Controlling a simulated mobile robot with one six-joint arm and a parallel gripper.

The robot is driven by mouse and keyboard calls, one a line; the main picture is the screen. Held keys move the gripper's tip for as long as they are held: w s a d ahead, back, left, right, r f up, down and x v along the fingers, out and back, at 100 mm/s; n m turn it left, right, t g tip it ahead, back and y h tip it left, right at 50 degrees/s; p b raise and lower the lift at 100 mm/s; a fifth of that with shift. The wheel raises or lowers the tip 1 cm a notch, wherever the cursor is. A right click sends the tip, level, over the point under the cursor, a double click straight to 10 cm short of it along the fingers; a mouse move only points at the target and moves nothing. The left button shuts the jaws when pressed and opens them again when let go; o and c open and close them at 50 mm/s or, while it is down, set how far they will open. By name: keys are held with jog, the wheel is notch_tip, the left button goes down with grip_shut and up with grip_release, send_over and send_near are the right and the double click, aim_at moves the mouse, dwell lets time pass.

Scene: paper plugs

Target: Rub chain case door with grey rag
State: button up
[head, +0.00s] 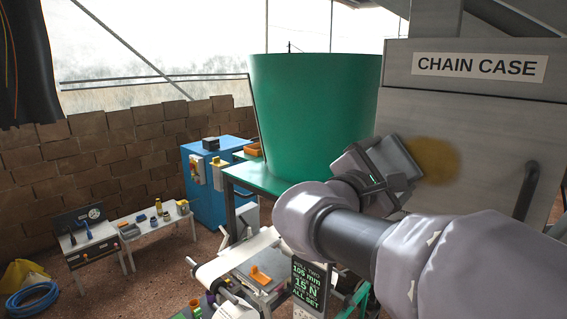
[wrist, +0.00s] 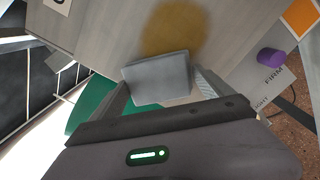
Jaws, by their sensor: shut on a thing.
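The chain case door (head: 480,130) is a flat grey panel at the right of the head view, with a dark handle (head: 526,190) and a CHAIN CASE label (head: 480,66) above. A yellow-brown stain (head: 436,160) marks it; the stain also shows at the top of the wrist view (wrist: 176,28). My gripper (head: 393,172) is shut on the grey rag (wrist: 157,78), a folded pad between the fingers. The rag is just left of the stain in the head view and below it in the wrist view. I cannot tell whether it touches the door.
A big green tub (head: 312,105) stands left of the case, on a green table. Below is a conveyor (head: 235,257) with an orange piece and a display (head: 308,287). A blue cabinet (head: 205,175) and a white bench (head: 150,222) stand farther left. A purple object (wrist: 270,57) shows in the wrist view.

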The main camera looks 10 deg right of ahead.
jog(key=shift+w+d, duration=0.25)
jog(key=shift+d, duration=0.1)
